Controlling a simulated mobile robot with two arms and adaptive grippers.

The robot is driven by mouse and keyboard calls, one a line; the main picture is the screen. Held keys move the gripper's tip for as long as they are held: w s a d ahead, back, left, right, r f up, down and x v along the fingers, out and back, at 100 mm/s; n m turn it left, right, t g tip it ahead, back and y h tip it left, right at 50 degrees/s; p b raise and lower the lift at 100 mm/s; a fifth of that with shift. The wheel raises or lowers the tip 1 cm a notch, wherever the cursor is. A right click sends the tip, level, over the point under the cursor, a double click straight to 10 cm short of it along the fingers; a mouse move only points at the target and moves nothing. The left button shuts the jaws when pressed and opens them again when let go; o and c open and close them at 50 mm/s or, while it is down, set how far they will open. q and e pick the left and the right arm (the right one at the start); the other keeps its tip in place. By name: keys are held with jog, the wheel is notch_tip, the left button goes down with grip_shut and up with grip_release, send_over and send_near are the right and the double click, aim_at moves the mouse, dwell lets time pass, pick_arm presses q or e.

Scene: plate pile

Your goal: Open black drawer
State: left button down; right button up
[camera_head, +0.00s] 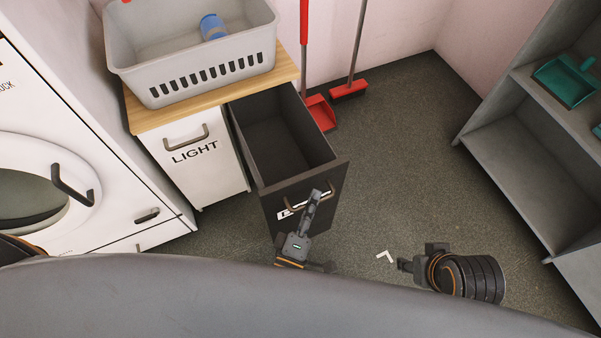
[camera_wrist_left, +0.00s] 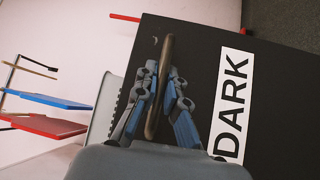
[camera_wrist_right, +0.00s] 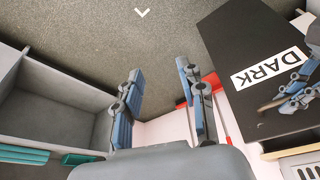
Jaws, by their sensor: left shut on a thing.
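The black drawer (camera_head: 329,182) stands pulled well out of the wood-topped cabinet, and its empty inside shows. Its front carries a white DARK label, clear in the left wrist view (camera_wrist_left: 232,100). My left gripper (camera_head: 312,203) is at the drawer front, shut on the drawer's curved handle (camera_wrist_left: 166,50), with a finger on each side of it. The gripper partly covers the label in the head view. My right gripper (camera_wrist_right: 160,95) is open and empty, its fingers apart, over the floor right of the drawer.
A grey basket (camera_head: 190,90) with a blue item sits on the cabinet (camera_head: 148,117). The white LIGHT drawer (camera_head: 193,170) is closed, beside a washing machine (camera_head: 60,150). A red broom (camera_head: 348,90) and dustpan (camera_head: 320,113) stand behind. Grey shelves (camera_head: 520,140) are at right. Floor between is mostly clear.

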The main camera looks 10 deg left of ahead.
pick_arm(q)
jog(key=shift+s+d, duration=0.45)
jog(key=shift+s, duration=0.2)
jog(key=shift+s+d, duration=0.4)
jog(key=shift+s, duration=0.2)
jog(key=shift+s+d, duration=0.1)
jog(key=shift+s, duration=0.05)
pick_arm(e)
jog(key=shift+w+f, duration=0.1)
jog(key=shift+f, duration=0.6)
jog(key=shift+w, duration=0.1)
pick_arm(q)
jog(key=c, duration=1.4)
grip_release()
pick_arm(e)
jog(key=shift+w+r, duration=0.1)
jog(key=shift+r, duration=0.05)
jog(key=shift+a, duration=0.1)
pick_arm(q)
jog(key=shift+s, duration=0.1)
jog(key=v, duration=1.2)
